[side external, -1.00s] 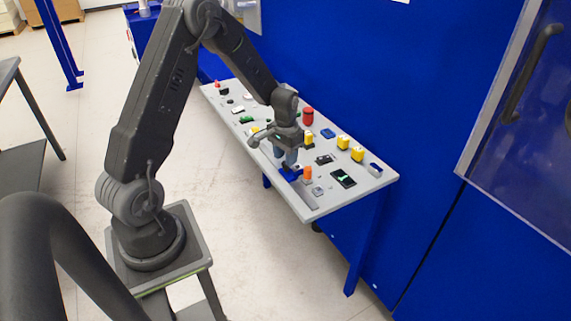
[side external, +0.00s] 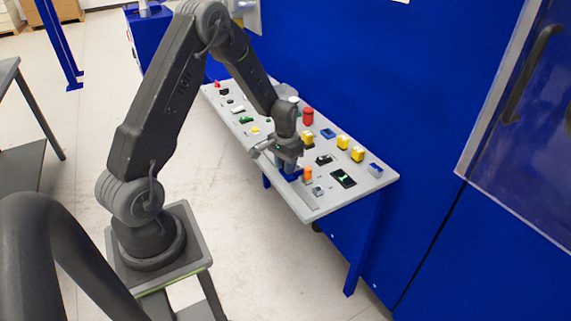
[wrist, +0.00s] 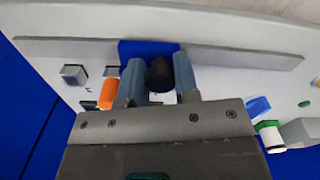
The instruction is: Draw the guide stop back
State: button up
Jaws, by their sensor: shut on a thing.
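The guide stop is a blue block (wrist: 128,47) with a round black knob (wrist: 161,74), seen in the wrist view. It sits across a long grey strip on the panel. My gripper (wrist: 158,62) has one blue-grey finger on each side of the knob and is shut on it. In the side external view my gripper (side external: 290,166) is down at the panel's near edge, and the blue of the stop (side external: 292,176) shows just below the fingers. The gripper hides much of the stop there.
The grey panel (side external: 325,205) carries several controls. An orange cylinder (side external: 307,174) stands close to the right of my gripper; it also shows in the wrist view (wrist: 108,93). A red button (side external: 308,116) and yellow blocks (side external: 343,142) stand farther back. A blue wall rises behind.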

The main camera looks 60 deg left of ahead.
grip_shut()
jog(key=a, duration=1.6)
jog(key=shift+a+r, duration=0.1)
jog(key=shift+a, duration=0.3)
jog(key=o, duration=0.6)
grip_release()
jog(key=shift+a, duration=0.1)
jog(key=shift+o, duration=0.6)
jog(key=shift+r, duration=0.2)
notch_tip(320, 180, up, 13)
jog(key=shift+r, duration=0.2)
